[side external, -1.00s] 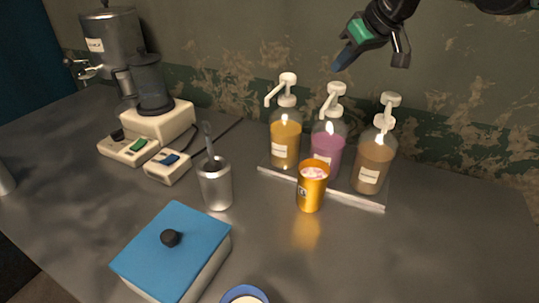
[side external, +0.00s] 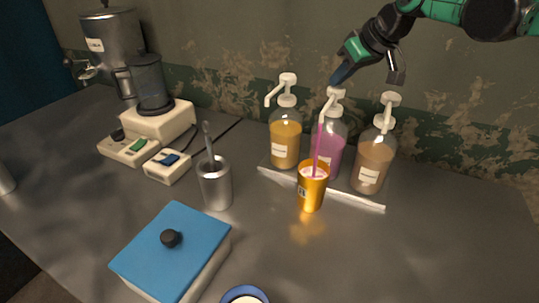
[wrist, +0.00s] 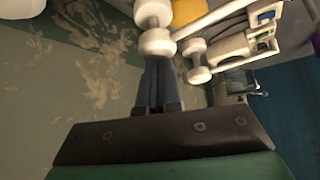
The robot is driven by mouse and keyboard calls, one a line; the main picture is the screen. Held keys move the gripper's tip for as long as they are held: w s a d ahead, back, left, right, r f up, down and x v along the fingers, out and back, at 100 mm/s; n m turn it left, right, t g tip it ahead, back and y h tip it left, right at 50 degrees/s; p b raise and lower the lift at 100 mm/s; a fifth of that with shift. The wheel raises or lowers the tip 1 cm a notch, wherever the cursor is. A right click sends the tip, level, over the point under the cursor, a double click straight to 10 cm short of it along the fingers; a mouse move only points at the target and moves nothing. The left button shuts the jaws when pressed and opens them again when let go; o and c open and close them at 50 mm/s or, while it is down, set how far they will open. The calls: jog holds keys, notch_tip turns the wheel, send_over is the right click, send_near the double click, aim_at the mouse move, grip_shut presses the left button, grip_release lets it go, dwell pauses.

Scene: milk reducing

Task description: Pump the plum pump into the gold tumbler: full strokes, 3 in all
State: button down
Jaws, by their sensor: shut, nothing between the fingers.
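The plum pump (side external: 331,147) is the middle bottle of three, with pinkish-purple liquid and a white pump head. My gripper (side external: 338,76) is shut and empty, its fingertips at the top of that pump head. In the wrist view the shut fingers (wrist: 158,82) point at a white pump head (wrist: 154,40). A thin plum stream runs from the nozzle down into the gold tumbler (side external: 312,188). The tumbler stands upright in front of the plum bottle, with pale pink content at its top.
An amber pump bottle (side external: 285,140) stands left of the plum one and a brown pump bottle (side external: 373,160) right, all on a low tray (side external: 345,194). A steel cup (side external: 214,184), a blue-lidded box (side external: 176,250) and a grinder (side external: 152,90) are further left. The right counter is clear.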

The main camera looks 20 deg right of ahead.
jog(key=shift+f, duration=0.5)
jog(key=shift+r, duration=1.75)
jog(key=shift+r, duration=0.1)
jog(key=shift+r, duration=2.9)
jog(key=s+d+f+m+h, duration=0.1)
jog(key=s+d+f, duration=0.1)
jog(key=s+f, duration=0.6)
jog(key=s+d+f+m+h, duration=0.1)
jog(key=s+d+f+m, duration=0.1)
jog(key=s+f, duration=0.6)
jog(key=s+d, duration=0.1)
jog(key=s, duration=0.1)
jog(key=shift+s+f, duration=0.2)
jog(key=shift+s, duration=0.1)
